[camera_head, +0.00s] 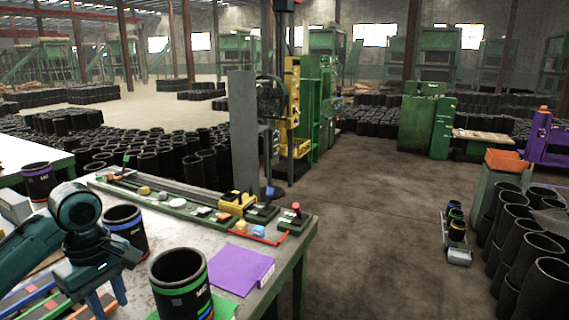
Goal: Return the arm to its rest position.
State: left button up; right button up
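My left arm (75,215) comes in from the left, dark teal, over the near table. My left gripper (107,298) points down at the lower left, its two grey-blue fingers apart with nothing seen between them. A black sleeve with green band (180,285) stands upright to its right, on a green sheet. A black sleeve with blue band (127,228) stands behind the gripper, partly hidden by the arm. A black sleeve with purple band (38,181) stands farther back at the left. My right gripper is not in view.
The table (290,250) carries a purple sheet (238,268), a yellow device (237,203) and a green strip of small parts along its far edge. Coloured strips (35,295) lie under the arm.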

pick_arm(q)
jog(key=s+d+f+m+t+h, duration=0.15)
jog(key=d+f+m, duration=0.25)
jog(key=d+f, duration=0.5)
jog(key=w+d+f+m+t+h, duration=0.1)
jog(key=d+f+m+t+h, duration=0.3)
jog(key=f, duration=0.9)
jog(key=s+d+f+m+t+y, duration=0.1)
jog(key=s+d+f+m+t, duration=0.1)
jog(key=s, duration=0.5)
jog(key=s+d+f+m+t+y, duration=0.2)
jog(key=s+f+m, duration=0.2)
jog(key=s+m, duration=0.2)
jog(key=shift+s+f, duration=0.4)
jog(key=shift+s, duration=0.1)
jog(key=shift+d, duration=0.1)
jog(key=shift+o, duration=1)
